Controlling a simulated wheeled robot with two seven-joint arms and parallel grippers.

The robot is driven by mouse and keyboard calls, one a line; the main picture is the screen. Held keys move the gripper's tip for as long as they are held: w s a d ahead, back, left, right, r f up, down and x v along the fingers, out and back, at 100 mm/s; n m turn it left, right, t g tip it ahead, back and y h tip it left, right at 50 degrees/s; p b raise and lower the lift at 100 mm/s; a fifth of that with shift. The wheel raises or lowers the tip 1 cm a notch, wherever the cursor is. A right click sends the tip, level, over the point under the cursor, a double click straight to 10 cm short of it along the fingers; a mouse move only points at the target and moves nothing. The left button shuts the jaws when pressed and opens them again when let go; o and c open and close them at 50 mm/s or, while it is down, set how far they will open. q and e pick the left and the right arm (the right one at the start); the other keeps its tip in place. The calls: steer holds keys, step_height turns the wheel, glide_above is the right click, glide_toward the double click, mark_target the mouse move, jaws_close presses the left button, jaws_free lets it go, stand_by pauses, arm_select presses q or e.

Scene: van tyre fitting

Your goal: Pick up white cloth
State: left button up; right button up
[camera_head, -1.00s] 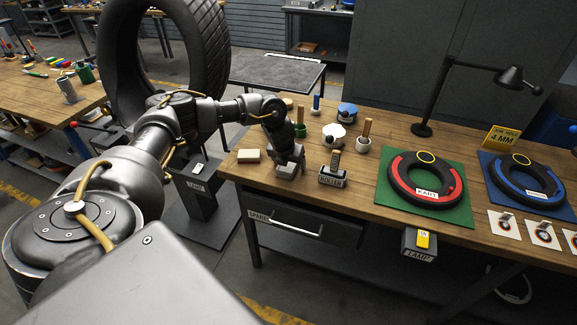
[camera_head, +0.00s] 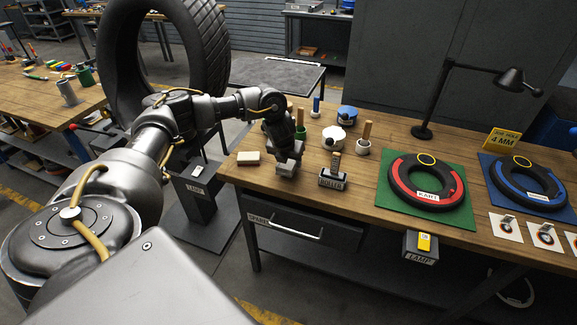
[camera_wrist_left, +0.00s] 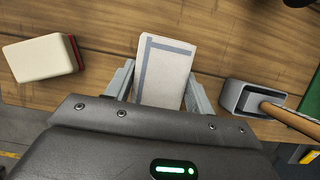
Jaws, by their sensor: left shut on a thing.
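The white cloth (camera_wrist_left: 166,72) is a folded piece with a grey-blue stripe along its edge, seen in the left wrist view. My left gripper (camera_wrist_left: 157,85) has one finger on each side of it and is shut on it. In the head view this gripper (camera_head: 288,168) is low over the front left of the wooden bench, where fingers and wrist mostly hide the cloth. I cannot tell whether the cloth touches the bench. My right gripper is not in view.
A cream block with a red side (camera_head: 248,158) lies left of the gripper. The roller holder (camera_head: 332,178) stands close on the right. Behind are a green pot (camera_head: 300,132), a white pot (camera_head: 334,136) and a blue-topped tin (camera_head: 347,111). A green mat (camera_head: 384,205) lies farther right.

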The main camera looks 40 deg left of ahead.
arm_select(q)
steer(key=s+d+r+p, duration=0.3)
steer(key=s+r, duration=0.8)
steer(key=s, duration=0.2)
steer(key=shift+s+d, duration=0.3)
steer(key=shift+d, duration=0.05)
